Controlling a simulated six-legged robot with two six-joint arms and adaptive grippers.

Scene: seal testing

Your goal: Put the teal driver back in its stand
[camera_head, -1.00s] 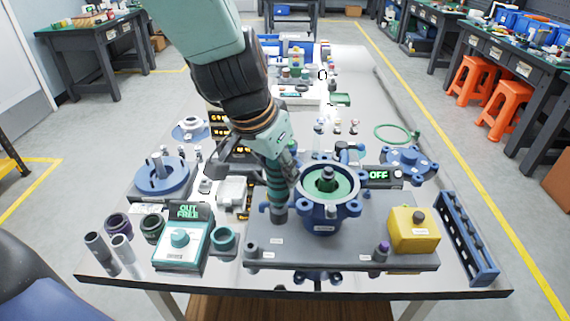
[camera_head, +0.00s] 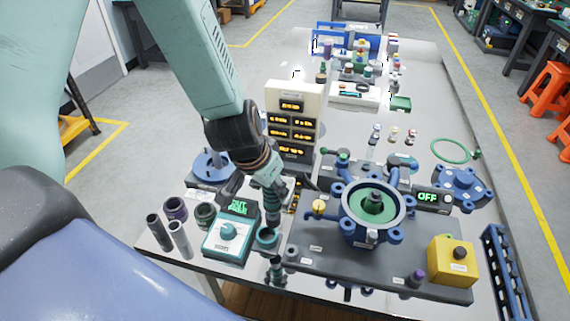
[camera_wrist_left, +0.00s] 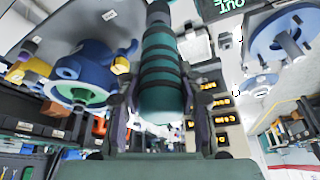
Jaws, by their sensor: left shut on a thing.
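My left gripper (camera_head: 266,182) is shut on the teal driver (camera_head: 272,207), which has dark bands and hangs roughly upright. In the left wrist view the driver (camera_wrist_left: 160,72) sits between both fingers of the gripper (camera_wrist_left: 160,115). The teal ring-shaped stand (camera_head: 268,238) is on the right side of the grey-and-teal tester box (camera_head: 228,239). The driver's lower part is at the ring in the head view; I cannot tell whether its tip is inside or just above. My right gripper is not in view.
Grey tubes (camera_head: 180,240) and dark rings (camera_head: 205,215) stand left of the tester. A blue flanged housing (camera_head: 372,235) on a grey plate (camera_head: 320,262) stands to the right, with a yellow button box (camera_head: 453,262). A white display panel (camera_head: 292,115) rises behind the gripper.

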